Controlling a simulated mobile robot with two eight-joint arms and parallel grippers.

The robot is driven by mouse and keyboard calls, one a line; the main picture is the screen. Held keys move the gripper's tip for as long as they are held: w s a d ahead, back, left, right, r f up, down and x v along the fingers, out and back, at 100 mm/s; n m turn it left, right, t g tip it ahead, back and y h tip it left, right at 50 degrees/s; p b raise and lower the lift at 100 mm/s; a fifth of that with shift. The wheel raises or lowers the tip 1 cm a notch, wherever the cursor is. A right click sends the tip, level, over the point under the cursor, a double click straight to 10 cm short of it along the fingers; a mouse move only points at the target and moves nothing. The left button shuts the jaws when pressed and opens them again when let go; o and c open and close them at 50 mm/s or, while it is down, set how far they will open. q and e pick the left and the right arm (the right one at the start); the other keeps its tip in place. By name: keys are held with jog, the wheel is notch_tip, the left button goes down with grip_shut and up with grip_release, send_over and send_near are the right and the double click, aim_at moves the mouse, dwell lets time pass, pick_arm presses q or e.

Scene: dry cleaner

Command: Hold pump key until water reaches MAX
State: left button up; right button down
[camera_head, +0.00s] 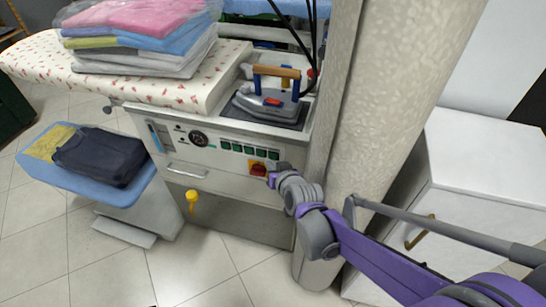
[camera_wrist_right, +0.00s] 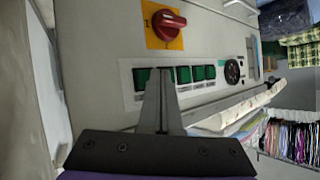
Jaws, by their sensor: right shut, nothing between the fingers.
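The ironing station's front panel has a row of green keys (camera_head: 249,151), which also shows in the wrist view (camera_wrist_right: 183,74). I cannot tell which one is the pump key. My right gripper (camera_head: 271,179) is shut and empty, at the panel's right end beside the red knob. In the wrist view its closed fingertips (camera_wrist_right: 161,72) overlap the key row and partly hide a key; contact cannot be told. The narrow water gauge (camera_head: 155,138) is at the panel's left end, with blue in it; level and MAX mark are too small to read. My left gripper is not in view.
A red rotary knob (camera_wrist_right: 167,25) on a yellow plate sits beside the keys. A round dial (camera_head: 198,138) is left of them. An iron (camera_head: 268,101) rests on top. A thick column (camera_head: 385,90) stands close on the right. A yellow-handled valve (camera_head: 192,199) hangs below.

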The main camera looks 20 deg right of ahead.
jog(key=shift+s+a, duration=0.7)
jog(key=shift+s, duration=0.35)
jog(key=shift+s+a, duration=0.7)
jog(key=shift+s, duration=0.35)
dwell(1.7)
jog(key=s+a+p, duration=0.1)
jog(key=p, duration=0.1)
jog(key=s+a+p, duration=0.1)
jog(key=s+p, duration=0.1)
jog(key=shift+a, duration=0.1)
dwell(0.4)
